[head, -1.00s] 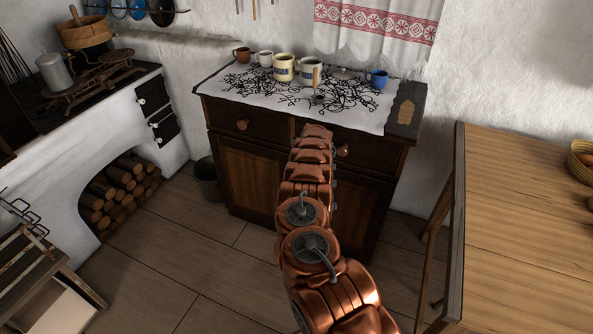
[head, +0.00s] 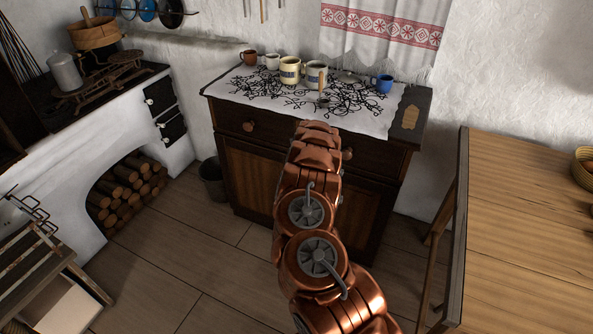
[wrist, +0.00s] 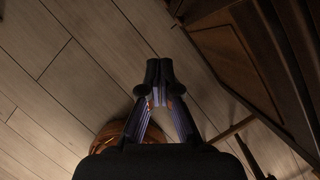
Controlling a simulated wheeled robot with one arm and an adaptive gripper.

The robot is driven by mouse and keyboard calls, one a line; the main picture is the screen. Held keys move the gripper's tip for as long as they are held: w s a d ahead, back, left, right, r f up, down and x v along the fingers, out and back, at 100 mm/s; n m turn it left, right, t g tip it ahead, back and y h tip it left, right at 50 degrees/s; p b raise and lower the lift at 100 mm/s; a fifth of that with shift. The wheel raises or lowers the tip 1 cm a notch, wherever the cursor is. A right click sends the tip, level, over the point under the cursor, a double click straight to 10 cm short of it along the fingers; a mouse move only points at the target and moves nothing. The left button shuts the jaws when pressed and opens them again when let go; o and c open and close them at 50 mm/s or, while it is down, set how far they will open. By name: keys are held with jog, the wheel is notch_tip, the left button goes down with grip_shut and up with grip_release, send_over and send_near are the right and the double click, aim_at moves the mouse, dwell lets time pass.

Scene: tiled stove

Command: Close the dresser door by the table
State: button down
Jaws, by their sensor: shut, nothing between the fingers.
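The dark wooden dresser (head: 232,118) stands against the back wall with a patterned cloth on top. Its left door (head: 250,180) looks closed in the head view. Its right door (head: 368,212), on the table's side, is partly hidden behind my arm; I cannot tell whether it stands slightly ajar. The wooden table (head: 520,225) is at the right. My gripper (wrist: 159,75) is shut and empty in the wrist view, over the floor. A panelled part of the dresser (wrist: 238,50) is to its right, apart from the fingertips. My arm hides the gripper in the head view.
Several mugs (head: 291,70) stand on the dresser. A dark bucket (head: 213,180) is on the floor at its left, near the white stove (head: 75,195). A slatted bench (head: 35,262) is at lower left. Floor (head: 195,240) left of my arm is clear.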

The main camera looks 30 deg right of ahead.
jog(key=shift+s+a+r, duration=0.15)
jog(key=shift+a+r, duration=0.1)
jog(key=shift+r, duration=0.5)
jog(key=shift+s+a+r, duration=0.2)
jog(key=shift+r, duration=0.55)
jog(key=shift+s+a+r, duration=0.15)
jog(key=shift+a+r, duration=0.1)
jog(key=shift+r, duration=0.5)
